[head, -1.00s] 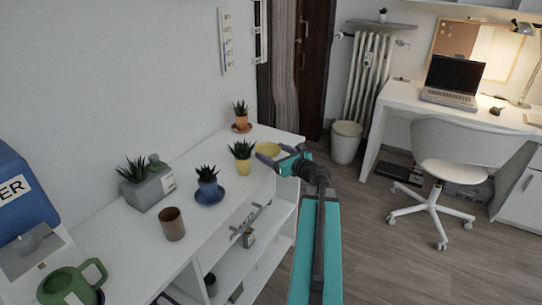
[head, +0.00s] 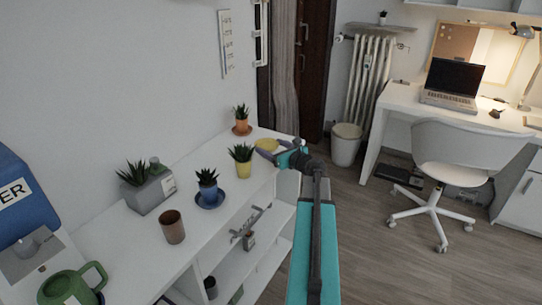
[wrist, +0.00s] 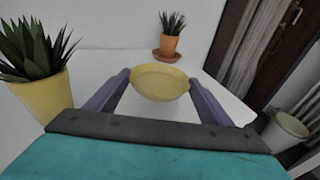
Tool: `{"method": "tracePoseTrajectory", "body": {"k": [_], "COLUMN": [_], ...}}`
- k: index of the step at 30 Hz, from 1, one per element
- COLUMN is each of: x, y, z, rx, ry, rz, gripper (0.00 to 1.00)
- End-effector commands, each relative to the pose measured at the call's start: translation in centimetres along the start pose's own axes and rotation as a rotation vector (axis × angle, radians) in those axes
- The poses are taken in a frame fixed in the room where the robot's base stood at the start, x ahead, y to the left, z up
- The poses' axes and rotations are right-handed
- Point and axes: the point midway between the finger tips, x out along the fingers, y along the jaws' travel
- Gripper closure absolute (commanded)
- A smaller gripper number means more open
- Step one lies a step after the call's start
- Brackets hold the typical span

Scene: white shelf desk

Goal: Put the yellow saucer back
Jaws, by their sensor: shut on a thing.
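The yellow saucer (head: 266,146) is between the fingers of my gripper (head: 272,149), near the far end of the white shelf top. In the wrist view the saucer (wrist: 160,83) sits between the two purple fingers (wrist: 158,88), and the gripper is shut on it. Its near side shows as a shallow bowl shape; whether it touches the shelf top cannot be told. A plant in a yellow pot (head: 244,169) stands just left of the gripper with no saucer visible under it. The pot also shows at the left of the wrist view (wrist: 46,98).
An orange potted plant on its saucer (head: 241,129) stands behind.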

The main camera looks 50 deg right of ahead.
Motion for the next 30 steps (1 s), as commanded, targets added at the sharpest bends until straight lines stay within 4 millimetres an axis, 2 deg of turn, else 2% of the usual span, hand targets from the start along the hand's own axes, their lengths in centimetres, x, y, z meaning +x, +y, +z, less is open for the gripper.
{"method": "tracePoseTrajectory", "body": {"k": [5,15,29,30], "x": [0.1,0.5,0.6,0.6], "y": [0.0,0.0,0.0,0.0], "z": [-0.5,-3.4,-3.8,-3.8], "rx": [0.002,0.001,0.0,0.0], "ry": [0.0,0.0,0.0,0.0], "rz": [0.0,0.0,0.0,0.0], "gripper": [0.49,0.49,0.49,0.21]}}
